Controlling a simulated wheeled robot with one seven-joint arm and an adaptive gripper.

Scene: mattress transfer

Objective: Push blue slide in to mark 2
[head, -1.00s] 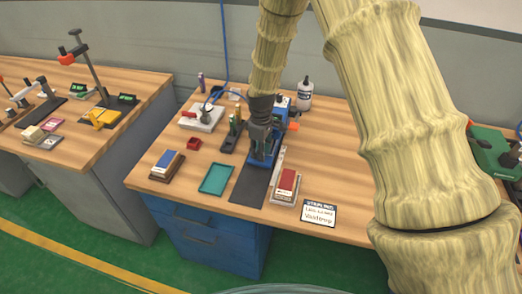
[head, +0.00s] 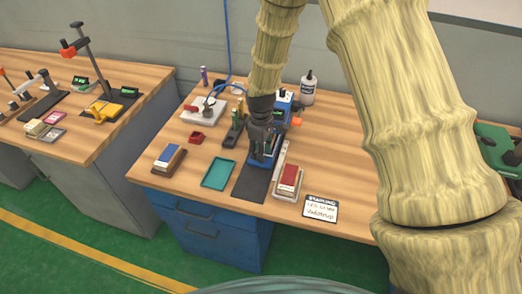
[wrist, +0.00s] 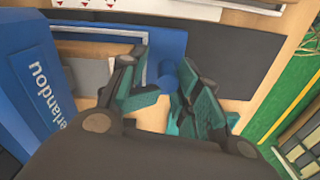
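A blue device (head: 284,101) stands on the near wooden bench, with a blue slide (head: 257,162) at its front over a dark mat. My gripper (head: 262,146) points down over the slide and hides much of it. In the wrist view a blue housing (wrist: 30,85) with white lettering is at left, and a blue rail (wrist: 120,32) runs across the top. A small blue knob (wrist: 169,76) shows between my fingertips (wrist: 163,85). The fingers are apart, with bare wood visible between them; firm contact with the knob is not clear. Mark 2 cannot be made out.
A dark mat (head: 250,186) lies in front of the device. A teal tray (head: 218,174) is to its left, a red-topped block (head: 289,180) and a warning sign (head: 320,208) to its right. A white bottle (head: 308,90) stands behind. Bare wood lies between them.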

